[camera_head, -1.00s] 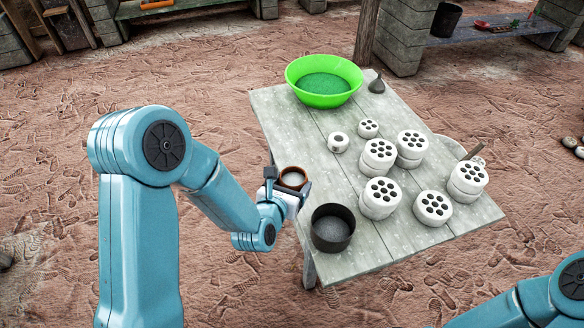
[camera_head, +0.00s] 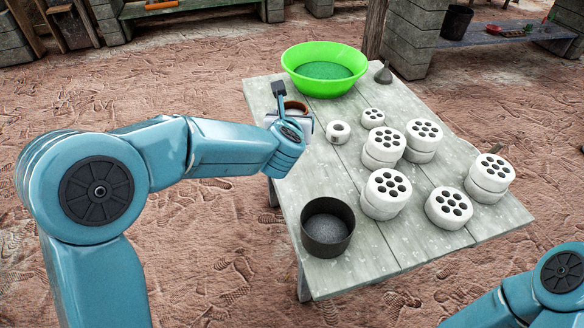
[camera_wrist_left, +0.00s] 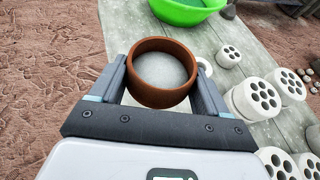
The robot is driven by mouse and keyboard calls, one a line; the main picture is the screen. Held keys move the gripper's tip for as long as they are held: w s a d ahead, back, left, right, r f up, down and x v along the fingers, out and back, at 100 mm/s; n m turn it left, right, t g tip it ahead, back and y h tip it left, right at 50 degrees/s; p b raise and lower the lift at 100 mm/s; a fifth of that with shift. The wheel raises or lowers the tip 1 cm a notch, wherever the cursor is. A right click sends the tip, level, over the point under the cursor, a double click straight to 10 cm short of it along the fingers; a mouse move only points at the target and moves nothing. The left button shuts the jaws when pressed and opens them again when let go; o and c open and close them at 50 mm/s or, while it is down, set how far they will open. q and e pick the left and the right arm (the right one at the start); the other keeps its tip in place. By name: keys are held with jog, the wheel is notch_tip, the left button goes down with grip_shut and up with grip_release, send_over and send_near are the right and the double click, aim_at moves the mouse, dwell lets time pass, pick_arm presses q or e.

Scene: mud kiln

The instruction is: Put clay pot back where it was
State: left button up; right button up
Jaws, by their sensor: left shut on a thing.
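The clay pot (camera_wrist_left: 162,99) is a small brown round pot with pale grey contents. It sits between the two fingers of my left gripper (camera_wrist_left: 163,92) in the left wrist view, and the gripper is shut on it. In the head view the pot (camera_head: 296,106) shows only in part, its rim seen behind my left gripper (camera_head: 290,108). The pot is over the left part of the grey wooden table (camera_head: 374,240), below the green basin. I cannot tell whether it touches the tabletop. My right gripper is not in view; only part of my right arm shows at the lower right.
A green basin (camera_head: 308,84) stands at the table's back. A black pot (camera_head: 327,240) stands near the front left. Several white perforated cylinders (camera_head: 388,188) fill the middle and right. A small white ring (camera_head: 338,133) sits just right of the gripper. A dark pointed object (camera_head: 383,74) is by the basin.

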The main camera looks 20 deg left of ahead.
pick_arm(q)
notch_tip(320, 180, down, 9)
jog(key=shift+a+r+b, duration=0.1)
jog(key=shift+b, duration=0.75)
notch_tip(320, 180, down, 5)
jog(key=shift+f+b, duration=0.1)
jog(key=shift+b, duration=0.3)
jog(key=o, duration=0.9)
jog(key=shift+f, duration=0.1)
jog(key=o, duration=0.4)
jog(key=shift+r, duration=0.2)
jog(key=v, duration=1.2)
